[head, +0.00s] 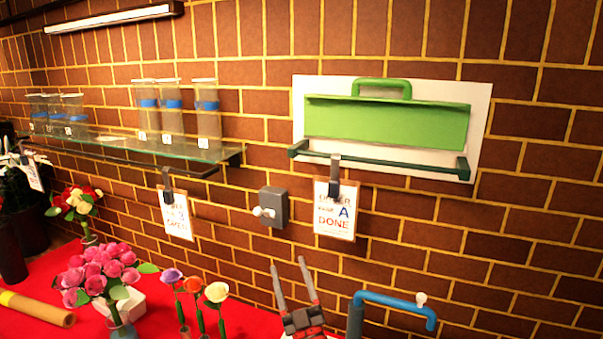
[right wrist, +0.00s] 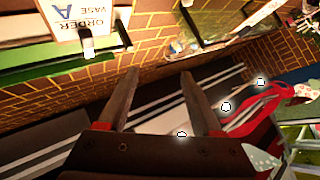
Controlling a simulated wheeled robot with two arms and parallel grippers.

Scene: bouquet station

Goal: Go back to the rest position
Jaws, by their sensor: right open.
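My right gripper (head: 288,263) stands upright at the bottom middle of the head view, in front of the brick wall. Its two fingers are apart, with nothing between them. In the right wrist view its fingers (right wrist: 158,74) are also spread and empty. My left gripper is in neither view. The sign reading "order vase A done" (head: 335,222) hangs from a clip on the wall above the right gripper. A sign reading "order vase A" (right wrist: 72,18) also shows in the right wrist view.
A blue bent pipe (head: 395,302) rises just right of my right gripper. A green panel with a handle (head: 385,124) is on the wall. A glass shelf (head: 125,146) holds several clear vases. Pink flowers (head: 100,268) and a brown roll (head: 38,308) are on the red table (head: 80,325).

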